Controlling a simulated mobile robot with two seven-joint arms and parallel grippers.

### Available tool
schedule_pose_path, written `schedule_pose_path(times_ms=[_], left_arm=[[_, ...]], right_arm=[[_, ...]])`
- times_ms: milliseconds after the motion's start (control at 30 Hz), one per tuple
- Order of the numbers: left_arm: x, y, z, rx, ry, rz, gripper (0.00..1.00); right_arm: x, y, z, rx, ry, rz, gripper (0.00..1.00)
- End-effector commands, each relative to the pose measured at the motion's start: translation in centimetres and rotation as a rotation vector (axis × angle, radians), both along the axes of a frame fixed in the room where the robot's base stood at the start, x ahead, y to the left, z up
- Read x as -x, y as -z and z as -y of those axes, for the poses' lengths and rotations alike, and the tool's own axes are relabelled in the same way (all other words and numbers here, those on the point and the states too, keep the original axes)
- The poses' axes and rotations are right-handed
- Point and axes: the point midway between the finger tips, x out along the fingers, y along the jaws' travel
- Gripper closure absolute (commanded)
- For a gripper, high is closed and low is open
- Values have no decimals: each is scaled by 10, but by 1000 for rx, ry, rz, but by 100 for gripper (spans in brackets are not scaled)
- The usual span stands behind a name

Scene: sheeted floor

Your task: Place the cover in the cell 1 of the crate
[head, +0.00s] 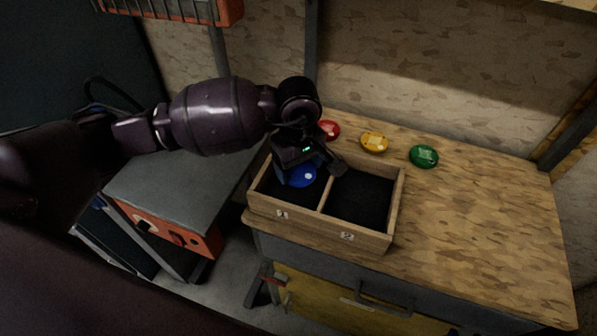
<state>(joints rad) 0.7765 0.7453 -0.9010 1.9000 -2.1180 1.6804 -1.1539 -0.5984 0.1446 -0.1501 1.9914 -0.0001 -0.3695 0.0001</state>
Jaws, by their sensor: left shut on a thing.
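The wooden crate (318,222) stands at the left end of the workbench. It has two dark-lined cells; cell 1 (278,194) is on the left and cell 2 (361,198) on the right, each marked with a number on the front wall. My left gripper (305,172) is over cell 1, pointing down, shut on a round blue cover (302,176). The cover is at or just above cell 1; I cannot tell whether it touches the bottom. The gripper hides part of the cover and the crate's back wall. My right gripper is not in view.
A red cover (330,130), a yellow one (374,142) and a green one (424,156) lie behind and right of the crate on the workbench (480,225). The bench's right side is clear. A grey-topped cart (180,192) stands to the left.

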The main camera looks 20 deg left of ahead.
Motion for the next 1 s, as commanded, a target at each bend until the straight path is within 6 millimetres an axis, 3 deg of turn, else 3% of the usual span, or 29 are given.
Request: schedule_pose_path(times_ms=[200, 600, 633, 700, 767, 1000], left_arm=[[0, 27, 0, 0, -1, -1, 56], [0, 32, 0, 0, 0, 0, 56], [0, 31, 0, 0, 0, 0, 20], [0, 30, 0, 0, 0, 0, 10], [0, 30, 0, 0, 0, 0, 1], [0, 30, 0, 0, 0, 0, 0]], right_arm=[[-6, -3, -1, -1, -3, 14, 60], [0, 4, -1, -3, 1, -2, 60], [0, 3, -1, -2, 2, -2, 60], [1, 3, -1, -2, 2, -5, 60], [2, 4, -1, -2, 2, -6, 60], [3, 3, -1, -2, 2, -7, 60]])
